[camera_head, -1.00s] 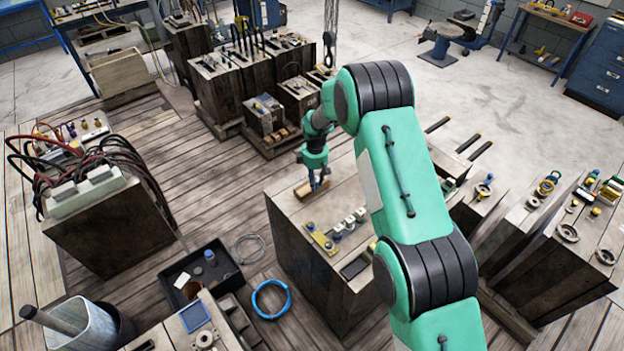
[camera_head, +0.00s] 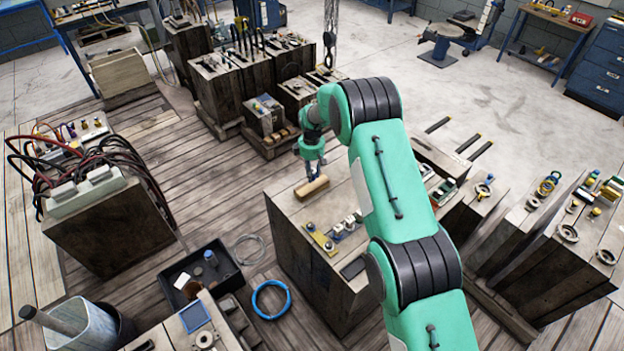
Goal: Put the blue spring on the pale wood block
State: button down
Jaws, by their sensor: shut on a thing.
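The pale wood block (camera_head: 311,188) lies flat on top of a dark, worn mould block (camera_head: 283,222), near its far left edge. My gripper (camera_head: 312,171) points down just behind or above the wood block, its fingertips close to the block's far side. It is shut on a small bluish thing, which I take to be the blue spring (camera_head: 312,177). The fingers hide most of it, and I cannot tell whether it touches the wood block. The wood block's near face and top are mostly clear to see.
A yellow strip (camera_head: 319,239) and several small blue-topped fittings stand on the same mould block, nearer me. A dark flat piece (camera_head: 353,267) lies by its front edge. A black tray (camera_head: 203,297) and a blue ring (camera_head: 271,318) lie at lower left.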

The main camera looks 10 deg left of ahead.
jog(key=shift+f, duration=1.6)
jog(key=shift+f, duration=0.1)
jog(key=c, duration=1.4)
grip_release()
notch_tip(320, 180, up, 12)
jog(key=shift+f, duration=0.1)
jog(key=shift+r, duration=0.2)
jog(key=shift+r, duration=0.1)
